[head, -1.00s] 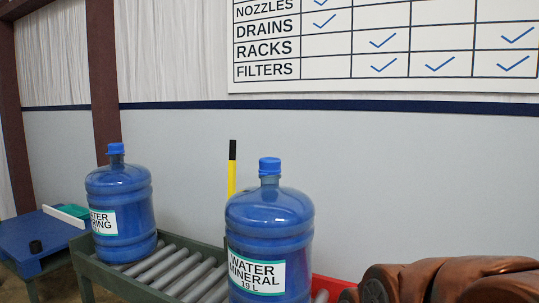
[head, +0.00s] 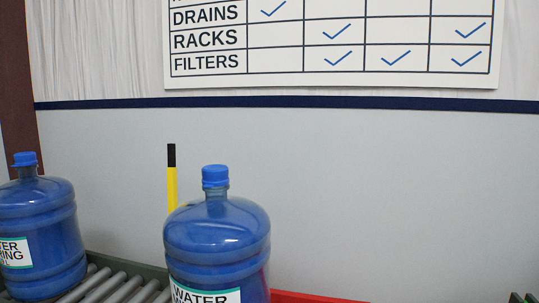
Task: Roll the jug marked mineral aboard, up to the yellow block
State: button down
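The mineral jug (head: 217,237) is a blue water jug with a blue cap, left of centre in the head view. It stands upright. The bottom edge cuts off its base and most of its label, where "WATER" and the tops of more letters show. My gripper is not in view. The roller conveyor (head: 113,287) shows as grey rollers left of the jug. A red edge (head: 310,298) shows low, to the right of the jug. A yellow upright with a black top (head: 172,185) rises behind the jug; I cannot tell if it belongs to the yellow block.
A second blue jug (head: 42,232), its label partly cut off, stands upright on the rollers at the left edge, with a gap between the jugs. A pale wall (head: 400,210) with a checklist board (head: 270,65) is behind. A small dark green thing (head: 516,298) shows at bottom right.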

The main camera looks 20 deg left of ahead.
aim_at(217, 244)
jog(key=z, duration=0.1)
jog(key=i, duration=0.45)
jog(key=u, duration=2)
